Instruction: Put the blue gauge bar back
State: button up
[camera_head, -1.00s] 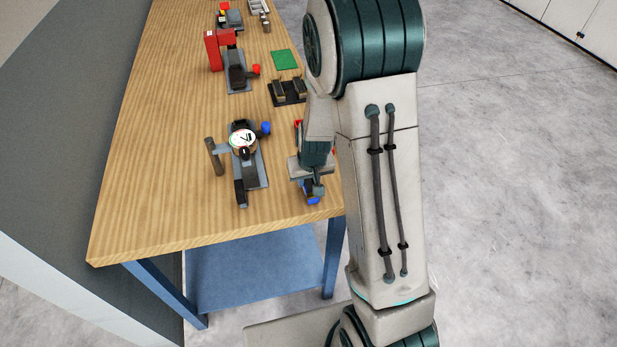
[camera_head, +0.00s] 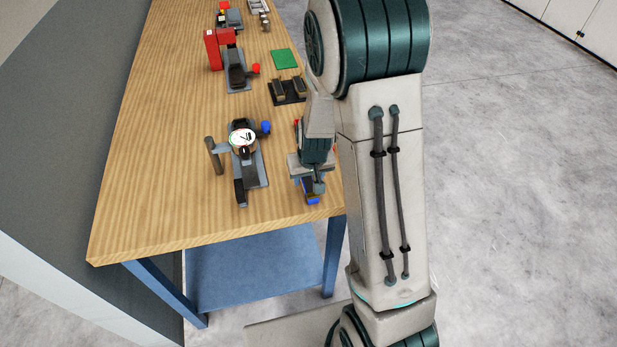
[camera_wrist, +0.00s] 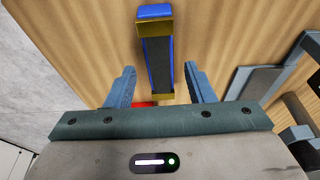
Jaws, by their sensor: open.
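The blue gauge bar (camera_wrist: 158,62) shows in the wrist view, with a blue end, brass-coloured bands and a dark middle. It lies lengthwise between the two fingers of my open gripper (camera_wrist: 159,76), with clear gaps on both sides. I cannot tell how far above it the fingertips are. In the head view a blue end of it (camera_head: 312,199) shows near the table's front right corner, and my gripper (camera_head: 311,184) hides most of the rest.
The wooden table (camera_head: 170,165) also holds a dial gauge stand (camera_head: 246,165), left of my gripper. Behind are a black rack with brass-coloured blocks (camera_head: 287,90), a green plate (camera_head: 284,59) and a red-topped fixture (camera_head: 235,68). The table's front left is clear.

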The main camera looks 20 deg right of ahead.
jog(key=v, duration=1.2)
jog(key=s+r, duration=0.4)
jog(key=s, duration=0.4)
jog(key=s+r, duration=0.5)
jog(key=s, duration=0.4)
jog(key=shift+s+r, duration=0.2)
